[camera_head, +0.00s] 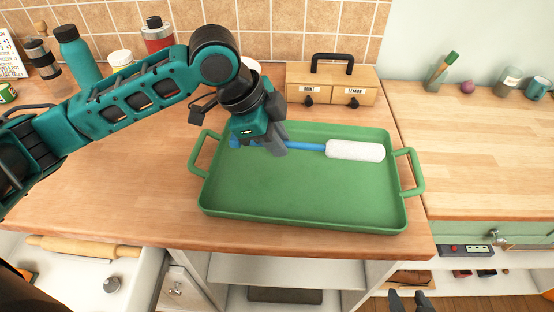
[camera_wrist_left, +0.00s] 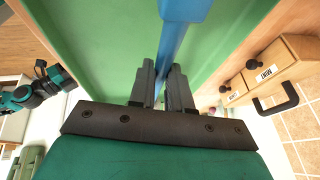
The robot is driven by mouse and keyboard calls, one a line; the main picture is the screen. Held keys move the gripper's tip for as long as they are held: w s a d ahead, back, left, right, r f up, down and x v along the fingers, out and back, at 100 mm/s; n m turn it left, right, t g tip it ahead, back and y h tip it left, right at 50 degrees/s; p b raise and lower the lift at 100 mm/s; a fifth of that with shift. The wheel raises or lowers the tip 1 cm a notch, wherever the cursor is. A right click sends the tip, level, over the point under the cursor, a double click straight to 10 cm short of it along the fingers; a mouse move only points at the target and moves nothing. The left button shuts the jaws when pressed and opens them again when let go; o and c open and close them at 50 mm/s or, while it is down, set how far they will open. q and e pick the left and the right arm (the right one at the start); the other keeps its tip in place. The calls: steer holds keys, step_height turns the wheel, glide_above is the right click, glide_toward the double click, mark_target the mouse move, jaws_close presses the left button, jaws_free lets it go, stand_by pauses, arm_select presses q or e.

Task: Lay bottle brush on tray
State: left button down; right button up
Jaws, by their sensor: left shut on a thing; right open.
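The bottle brush (camera_head: 355,150) has a blue handle and a white head. It lies crosswise over the back part of the green tray (camera_head: 290,190), inside the rim, head to the right. I cannot tell whether it touches the tray floor. My left gripper (camera_head: 279,150) is shut on the blue handle, hiding part of it. The left wrist view shows the handle (camera_wrist_left: 172,45) between the fingers (camera_wrist_left: 166,75), with the green tray (camera_wrist_left: 110,50) behind. My right gripper (camera_head: 409,294) shows its dark fingers apart and empty at the bottom edge, in front of the counter.
A wooden box (camera_head: 330,84) with a black handle stands just behind the tray. The right wooden counter (camera_head: 470,150) is mostly clear.

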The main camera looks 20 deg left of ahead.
mark_target(281, 170)
arm_select(q)
step_height(281, 170, down, 5)
steer(key=shift+f+b, duration=0.2)
steer(key=shift+b, duration=0.15)
steer(key=shift+f, duration=0.15)
steer(key=shift+s+a+f, duration=0.1)
steer(key=shift+s+f, duration=0.2)
steer(key=shift+f, duration=0.3)
steer(key=c, duration=1.3)
jaws_free()
steer(key=shift+c, duration=0.2)
steer(key=shift+w+r, duration=0.15)
steer(key=shift+r, duration=0.25)
steer(key=p+v, duration=0.1)
steer(key=v, duration=1.1)
steer(key=shift+w+r+p, duration=0.25)
steer(key=shift+r+p, duration=0.15)
steer(key=shift+r, duration=0.05)
